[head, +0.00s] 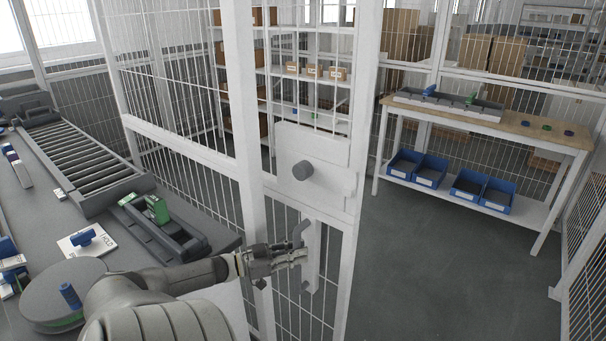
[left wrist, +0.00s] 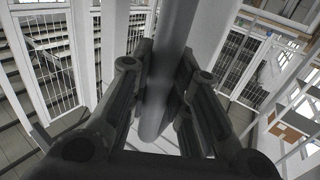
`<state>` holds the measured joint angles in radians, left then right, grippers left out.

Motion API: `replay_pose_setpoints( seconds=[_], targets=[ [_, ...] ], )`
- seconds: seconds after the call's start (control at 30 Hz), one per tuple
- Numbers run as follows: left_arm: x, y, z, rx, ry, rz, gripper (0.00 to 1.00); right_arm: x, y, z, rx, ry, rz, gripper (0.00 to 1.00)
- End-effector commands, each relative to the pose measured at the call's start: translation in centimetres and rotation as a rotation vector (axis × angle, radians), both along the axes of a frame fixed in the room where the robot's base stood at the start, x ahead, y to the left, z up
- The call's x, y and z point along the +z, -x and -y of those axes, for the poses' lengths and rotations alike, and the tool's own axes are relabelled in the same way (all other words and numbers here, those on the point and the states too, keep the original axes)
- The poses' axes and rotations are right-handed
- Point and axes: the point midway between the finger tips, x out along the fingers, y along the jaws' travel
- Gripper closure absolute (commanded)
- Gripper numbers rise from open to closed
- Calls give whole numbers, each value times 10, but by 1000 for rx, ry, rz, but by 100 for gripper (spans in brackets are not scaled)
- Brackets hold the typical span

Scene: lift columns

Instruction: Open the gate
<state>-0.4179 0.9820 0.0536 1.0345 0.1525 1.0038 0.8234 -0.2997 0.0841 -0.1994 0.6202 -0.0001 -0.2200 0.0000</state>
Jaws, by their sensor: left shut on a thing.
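The gate (head: 338,130) is a white-framed wire mesh panel in the middle of the head view. Below the knob is an upright grey handle (head: 312,262). My left gripper (head: 293,257) reaches in from the left and is shut on this handle. In the left wrist view the handle is a grey round bar (left wrist: 166,70) running between the two fingers (left wrist: 163,100). The fingers partly hide the handle. My right gripper is not in view.
Clear grey floor (head: 440,270) lies right of the gate. At the left is a grey worktop with a roller conveyor (head: 75,160) and a HOLD sign (head: 88,240).

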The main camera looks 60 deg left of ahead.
Motion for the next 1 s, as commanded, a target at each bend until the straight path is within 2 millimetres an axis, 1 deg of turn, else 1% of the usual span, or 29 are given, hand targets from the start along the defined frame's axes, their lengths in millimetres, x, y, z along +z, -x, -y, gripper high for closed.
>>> replay_pose_setpoints(
  seconds=[0.27,0.3,0.47,0.67,0.77,0.83,0.93,1.0],
  targets=[
    [-2,1,0,-1,0,-5,100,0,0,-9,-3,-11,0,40],
    [-2,1,0,-1,0,-5,79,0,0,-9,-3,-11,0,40],
    [-2,1,1,-1,0,-4,59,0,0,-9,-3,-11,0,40],
    [-1,0,1,-1,-1,-2,59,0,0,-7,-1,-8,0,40],
    [0,0,0,-1,-1,-2,59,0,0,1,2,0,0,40],
    [1,0,0,-1,-1,-2,59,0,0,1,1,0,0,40],
    [7,1,0,-3,-1,-2,59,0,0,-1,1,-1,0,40],
    [15,1,0,-2,-2,-2,59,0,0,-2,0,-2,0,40]
  ],
)
